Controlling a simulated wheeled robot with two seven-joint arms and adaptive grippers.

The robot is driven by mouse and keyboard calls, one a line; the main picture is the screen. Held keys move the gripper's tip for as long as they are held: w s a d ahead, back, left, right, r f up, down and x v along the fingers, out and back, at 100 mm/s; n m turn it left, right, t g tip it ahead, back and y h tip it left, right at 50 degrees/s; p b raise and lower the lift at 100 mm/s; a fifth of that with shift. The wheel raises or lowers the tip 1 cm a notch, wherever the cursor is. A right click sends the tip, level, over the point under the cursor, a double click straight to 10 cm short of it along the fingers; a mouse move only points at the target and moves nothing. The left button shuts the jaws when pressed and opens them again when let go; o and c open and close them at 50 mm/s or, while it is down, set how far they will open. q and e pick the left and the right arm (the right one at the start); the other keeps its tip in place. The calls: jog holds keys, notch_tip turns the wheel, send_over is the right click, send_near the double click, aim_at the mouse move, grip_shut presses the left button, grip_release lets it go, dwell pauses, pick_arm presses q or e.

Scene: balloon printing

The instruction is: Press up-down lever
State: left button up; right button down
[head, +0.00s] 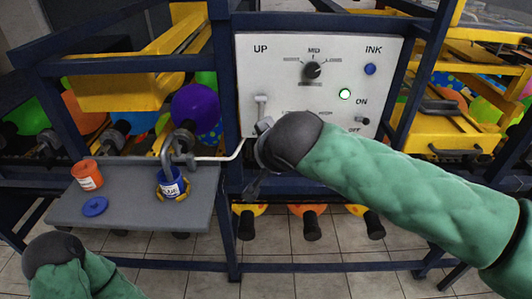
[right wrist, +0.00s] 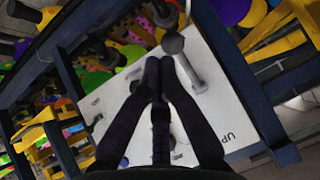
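The white control panel (head: 325,60) carries an "UP" label at its upper left. The up-down lever (head: 260,107) shows below that label. In the right wrist view the lever (right wrist: 188,67) is a grey stick with a round knob, just right of my fingertips. My right gripper (right wrist: 158,68) is shut, with nothing seen between its fingers. It is beside the lever; whether it touches cannot be told. In the head view my right wrist hides most of that gripper and the panel's lower left. My left forearm shows at the lower left, its gripper out of view.
A dial (head: 312,70), a blue button (head: 370,69) and a lit green lamp (head: 345,94) are on the panel. Dark blue frame posts flank the panel.

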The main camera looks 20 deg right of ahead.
jog(key=s+f+p+v, duration=0.1)
jog(key=p+v, duration=0.1)
jog(key=v, duration=0.5)
jog(key=shift+s+r, duration=0.25)
jog(key=w+a+f+n+g+y, duration=0.1)
jog(key=w+a+f+g, duration=0.15)
jog(key=f, duration=0.85)
jog(key=w+a+f+n+g+y, duration=0.1)
jog(key=a+f+g, duration=0.15)
jog(key=f, duration=0.85)
jog(key=w+a+f+n+g+y, duration=0.1)
jog(key=w+a+f, duration=0.15)
jog(key=f, duration=0.75)
jog(key=s+d+f+m+g, duration=0.1)
jog(key=s+f, duration=0.4)
jog(key=f, duration=0.5)
jog(key=s+d+f+m+g+y, duration=0.1)
jog(key=s+f, duration=0.4)
jog(key=f, duration=0.4)
jog(key=s+d+f+m, duration=0.1)
jog(key=s+d+f, duration=0.1)
jog(key=s+f, duration=0.4)
notch_tip(320, 180, down, 5)
jog(key=shift+r+g, duration=0.1)
jog(key=shift+g, duration=0.3)
